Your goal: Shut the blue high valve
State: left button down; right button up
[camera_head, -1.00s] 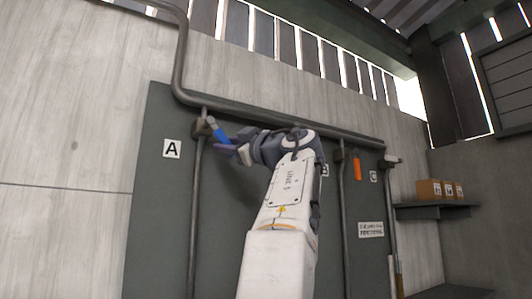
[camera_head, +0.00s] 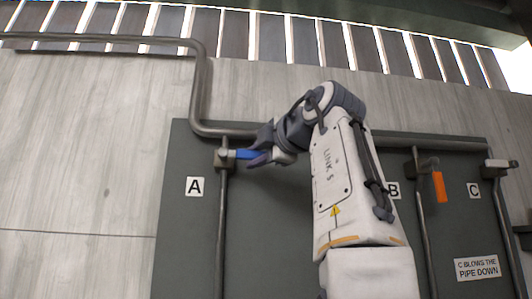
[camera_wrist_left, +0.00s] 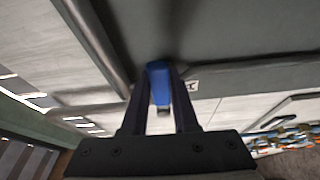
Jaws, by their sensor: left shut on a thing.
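The blue valve handle (camera_head: 244,154) is at the valve body (camera_head: 223,159) on the pipe beside label A (camera_head: 195,186). It sticks out to the right, roughly square across the vertical pipe. My left gripper (camera_head: 258,157) is shut on the handle's outer part, with the arm coming up from below right. In the left wrist view the blue handle (camera_wrist_left: 158,84) sits between the two dark fingers. The valve body is hard to make out there. My right gripper is not in view.
An orange handle (camera_head: 440,187) hangs down by label B (camera_head: 393,190), right of my arm. A pale handle (camera_head: 498,163) is above label C (camera_head: 474,190). A thick pipe (camera_head: 201,95) bends along the panel's top. A sign (camera_head: 477,268) is lower right.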

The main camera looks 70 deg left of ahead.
pick_arm(q)
jog(key=shift+r+n, duration=0.25)
jog(key=shift+n, duration=0.05)
dwell(0.4)
jog(key=c, duration=0.7)
grip_release()
jog(key=shift+b+v, duration=0.35)
jog(key=shift+v, duration=4.9)
